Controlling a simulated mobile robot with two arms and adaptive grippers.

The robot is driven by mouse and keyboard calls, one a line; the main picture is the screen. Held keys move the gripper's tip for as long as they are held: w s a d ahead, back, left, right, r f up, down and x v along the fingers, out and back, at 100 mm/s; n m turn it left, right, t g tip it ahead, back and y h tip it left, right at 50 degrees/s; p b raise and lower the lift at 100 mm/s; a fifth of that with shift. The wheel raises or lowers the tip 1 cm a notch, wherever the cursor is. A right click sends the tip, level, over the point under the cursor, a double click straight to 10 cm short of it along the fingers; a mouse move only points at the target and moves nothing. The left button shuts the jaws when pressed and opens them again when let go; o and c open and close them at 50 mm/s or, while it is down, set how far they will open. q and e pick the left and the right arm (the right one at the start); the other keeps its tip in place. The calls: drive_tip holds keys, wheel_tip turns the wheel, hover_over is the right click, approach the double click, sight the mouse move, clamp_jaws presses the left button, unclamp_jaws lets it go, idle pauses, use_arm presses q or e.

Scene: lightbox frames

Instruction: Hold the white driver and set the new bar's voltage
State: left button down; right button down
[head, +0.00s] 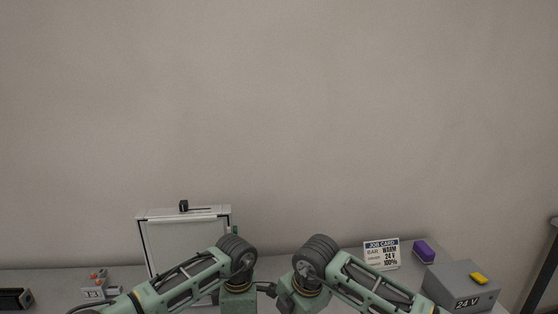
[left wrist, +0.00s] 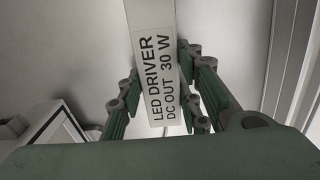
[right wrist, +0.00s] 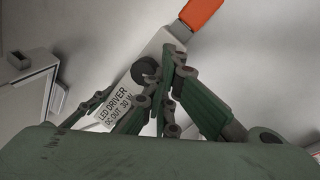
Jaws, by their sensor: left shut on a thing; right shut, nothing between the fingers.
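The job card (head: 381,254) reads bar warm, 24 V, 100%.
A white lightbox frame (head: 142,240) stands behind my left arm. A grey box (head: 455,281) marked 24 V, with a yellow button (head: 478,278), and a purple block (head: 424,250) are at right. A small grey-orange item (head: 97,287) and a black item (head: 14,299) lie at left. An orange piece (right wrist: 201,12) shows above the driver.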

drive_tip(key=shift+d, duration=0.1)
idle(0.3)
drive_tip(key=shift+s+d, duration=0.25)
wheel_tip(320, 180, up, 6)
idle(0.5)
drive_tip(key=shift+s+a+f, duration=0.1)
drive_tip(key=shift+s+f, duration=0.1)
drive_tip(key=shift+f, duration=1.3)
drive_tip(key=shift+s+a+f, duration=0.1)
drive_tip(key=shift+s+f, duration=0.1)
drive_tip(key=shift+f, duration=1.3)
drive_tip(key=shift+w+a, duration=0.3)
drive_tip(key=shift+w, duration=0.2)
